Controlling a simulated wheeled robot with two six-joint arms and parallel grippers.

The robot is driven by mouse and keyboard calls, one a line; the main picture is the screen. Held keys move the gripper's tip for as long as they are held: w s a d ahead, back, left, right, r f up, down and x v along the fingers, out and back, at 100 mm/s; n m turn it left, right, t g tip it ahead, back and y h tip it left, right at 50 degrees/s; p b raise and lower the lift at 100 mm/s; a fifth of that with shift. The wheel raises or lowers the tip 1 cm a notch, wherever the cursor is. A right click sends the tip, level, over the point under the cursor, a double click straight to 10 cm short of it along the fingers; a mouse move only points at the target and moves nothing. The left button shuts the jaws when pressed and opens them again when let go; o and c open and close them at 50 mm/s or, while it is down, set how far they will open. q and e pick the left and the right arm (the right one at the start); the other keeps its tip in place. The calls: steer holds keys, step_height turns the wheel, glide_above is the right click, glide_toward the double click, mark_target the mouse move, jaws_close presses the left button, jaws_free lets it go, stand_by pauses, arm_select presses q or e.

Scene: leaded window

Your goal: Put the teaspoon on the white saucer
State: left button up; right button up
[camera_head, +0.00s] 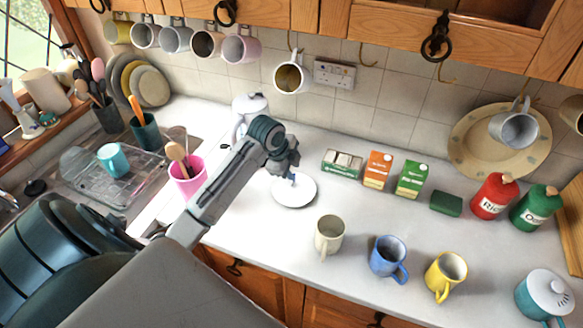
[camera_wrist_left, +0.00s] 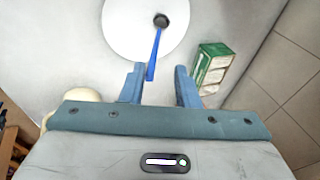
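The white saucer (camera_head: 297,195) lies on the counter below my left gripper (camera_head: 288,172). In the left wrist view the saucer (camera_wrist_left: 125,25) fills the top middle. The teaspoon (camera_wrist_left: 155,50) has a blue handle and a dark bowl end. Its bowl end is over the middle of the saucer, and its handle points back towards my left gripper (camera_wrist_left: 160,80). The two fingers stand apart, with the handle's end near the left one and a clear gap to the right one. In the head view only a small blue bit of the teaspoon shows. My right gripper is not in view.
A green-and-white box (camera_wrist_left: 212,65) stands right of the saucer, by orange (camera_head: 378,169) and green (camera_head: 411,179) cartons. Cream (camera_head: 329,233), blue (camera_head: 387,255) and yellow (camera_head: 446,270) mugs stand in front. A pink utensil pot (camera_head: 187,182) is left. The counter between is clear.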

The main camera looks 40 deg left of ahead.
arm_select(q)
steer(key=b+v, duration=0.5)
steer(key=v, duration=0.7)
steer(key=s+d+f+n, duration=0.3)
steer(key=s+f, duration=0.2)
steer(key=f, duration=0.1)
steer(key=s+d+f+n, duration=0.3)
steer(key=s+f, duration=0.3)
steer(key=s+d+f+n, duration=0.3)
steer(key=s+d+f, duration=0.1)
steer(key=s+f, duration=0.2)
steer(key=shift+n+y, duration=0.3)
steer(key=shift+n, duration=0.1)
steer(key=s+d+f+n+g+y, duration=0.1)
steer(key=s+f+n, duration=0.3)
steer(key=s, duration=0.5)
step_height(320, 180, down, 33)
steer(key=a+n+g+b, duration=0.1)
steer(key=a+b, duration=0.1)
steer(key=b, duration=0.3)
steer(key=s+a+f+b, duration=0.1)
steer(key=s+f+b, duration=0.1)
steer(key=s+f, duration=0.7)
steer(key=s+f+g+b, duration=0.1)
steer(key=s+f+b, duration=0.1)
steer(key=s+f, duration=0.7)
step_height(320, 180, down, 6)
steer(key=shift+a+f, duration=0.1)
steer(key=shift+a, duration=0.3)
